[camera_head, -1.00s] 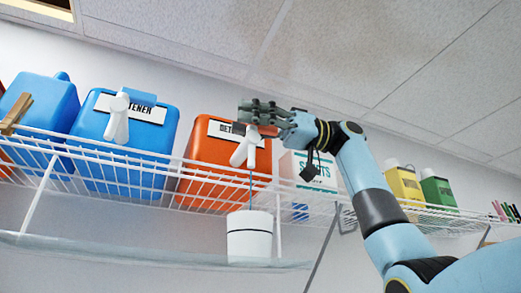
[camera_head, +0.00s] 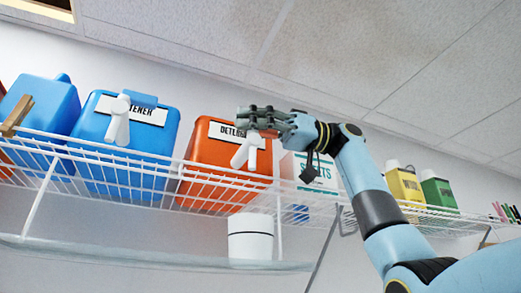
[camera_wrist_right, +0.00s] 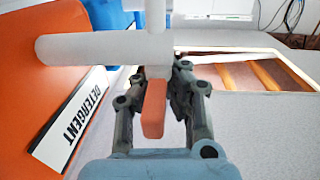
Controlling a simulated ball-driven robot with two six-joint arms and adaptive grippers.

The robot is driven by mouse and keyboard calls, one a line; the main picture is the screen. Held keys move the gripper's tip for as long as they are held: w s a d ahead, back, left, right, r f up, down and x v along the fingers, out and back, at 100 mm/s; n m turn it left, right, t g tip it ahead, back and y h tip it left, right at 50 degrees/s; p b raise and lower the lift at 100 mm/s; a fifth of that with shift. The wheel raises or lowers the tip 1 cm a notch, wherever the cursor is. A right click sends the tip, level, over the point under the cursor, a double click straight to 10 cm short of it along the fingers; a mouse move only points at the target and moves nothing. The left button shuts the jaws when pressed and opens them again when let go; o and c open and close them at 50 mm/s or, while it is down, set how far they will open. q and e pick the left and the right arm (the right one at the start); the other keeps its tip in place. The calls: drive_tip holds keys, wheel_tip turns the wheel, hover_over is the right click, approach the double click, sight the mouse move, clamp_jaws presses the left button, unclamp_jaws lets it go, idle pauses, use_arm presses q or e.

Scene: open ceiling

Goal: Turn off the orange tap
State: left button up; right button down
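The orange detergent container (camera_head: 210,160) stands on the wire shelf with a white tap (camera_head: 245,150) on its front. In the right wrist view the white tap (camera_wrist_right: 90,49) runs across the top, and its orange lever (camera_wrist_right: 154,108) lies between my right gripper's fingers. My right gripper (camera_head: 246,118) is at the top of the tap. Its fingers are apart, one on each side of the lever; contact is unclear. No liquid stream shows below the spout. A white cup (camera_head: 250,241) stands under the tap on a lower glass shelf. My left gripper is out of view.
Blue containers, one with a white tap (camera_head: 117,125), stand to the left on the wire shelf (camera_head: 120,160). Yellow (camera_head: 403,184) and green (camera_head: 437,192) containers stand farther right.

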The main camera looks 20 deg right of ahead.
drive_tip(key=shift+r+g, duration=0.1)
drive_tip(key=shift+g, duration=0.2)
drive_tip(key=shift+n, duration=0.3)
drive_tip(key=shift+g+p, duration=0.3)
drive_tip(key=shift+g, duration=0.1)
drive_tip(key=shift+n+g+p, duration=0.3)
drive_tip(key=shift+p, duration=0.15)
drive_tip(key=c, duration=1.4)
unclamp_jaws()
drive_tip(key=shift+d, duration=0.35)
drive_tip(key=shift+a, duration=0.15)
